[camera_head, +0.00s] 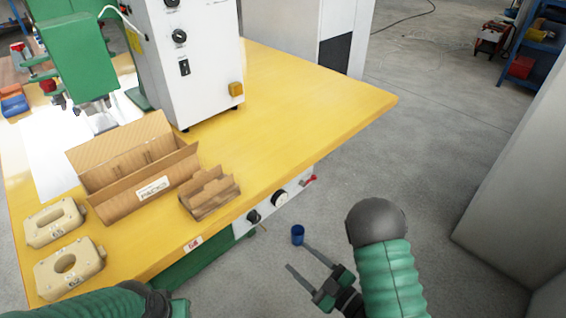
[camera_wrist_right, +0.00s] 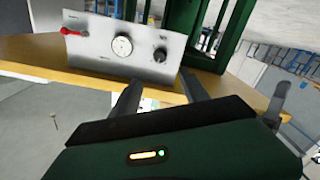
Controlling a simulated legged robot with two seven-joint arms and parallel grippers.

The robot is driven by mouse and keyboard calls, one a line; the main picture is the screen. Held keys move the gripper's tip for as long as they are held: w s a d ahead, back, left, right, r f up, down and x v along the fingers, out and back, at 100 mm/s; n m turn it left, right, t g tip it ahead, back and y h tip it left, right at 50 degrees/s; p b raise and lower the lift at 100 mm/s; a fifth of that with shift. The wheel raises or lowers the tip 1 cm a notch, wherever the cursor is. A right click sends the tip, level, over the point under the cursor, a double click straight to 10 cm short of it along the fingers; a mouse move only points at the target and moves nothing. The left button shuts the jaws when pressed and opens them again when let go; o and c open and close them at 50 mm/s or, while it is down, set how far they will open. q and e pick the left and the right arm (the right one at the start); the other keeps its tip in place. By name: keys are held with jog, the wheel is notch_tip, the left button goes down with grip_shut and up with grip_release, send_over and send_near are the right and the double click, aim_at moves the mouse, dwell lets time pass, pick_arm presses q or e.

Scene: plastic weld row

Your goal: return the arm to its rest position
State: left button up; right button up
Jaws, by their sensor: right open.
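My right gripper (camera_head: 296,258) is at the lower middle of the head view, off the front edge of the yellow table, with nothing between its fingers. Its two dark fingers are spread apart. In the right wrist view the open fingers (camera_wrist_right: 160,86) point toward the table edge and the grey control panel (camera_wrist_right: 120,45), which appears upside down. My right arm comes in from the bottom of the head view, with a green ribbed sleeve. My left arm shows at the bottom left; its gripper is out of the picture.
The yellow table (camera_head: 300,95) holds a white machine (camera_head: 190,75), a large cardboard box (camera_head: 138,185), a small cardboard tray (camera_head: 210,195) and two beige blocks (camera_head: 42,281). A blue cup (camera_head: 297,236) is near my right fingers. Open grey floor (camera_head: 425,140) lies right of the table.

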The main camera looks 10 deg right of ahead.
jog(key=w+d+f+m+g+h, duration=0.3)
jog(key=d+m+g+h, duration=0.35)
jog(key=d+h, duration=0.3)
jog(key=s+a+r+m+g+h, duration=0.1)
jog(key=s+r+m+g, duration=0.15)
jog(key=s, duration=0.45)
jog(key=s+r+m+g, duration=0.1)
jog(key=s+m+g, duration=0.2)
jog(key=s, duration=0.3)
jog(key=w+p+v, duration=0.3)
jog(key=p+v, duration=1.2)
jog(key=p, duration=0.1)
jog(key=w+r+p+v, duration=0.1)
jog(key=w+p+v, duration=0.2)
jog(key=p+v, duration=1.2)
jog(key=shift+w+a+r+p, duration=0.15)
jog(key=shift+a+r+p, duration=0.1)
jog(key=shift+r+p, duration=0.25)
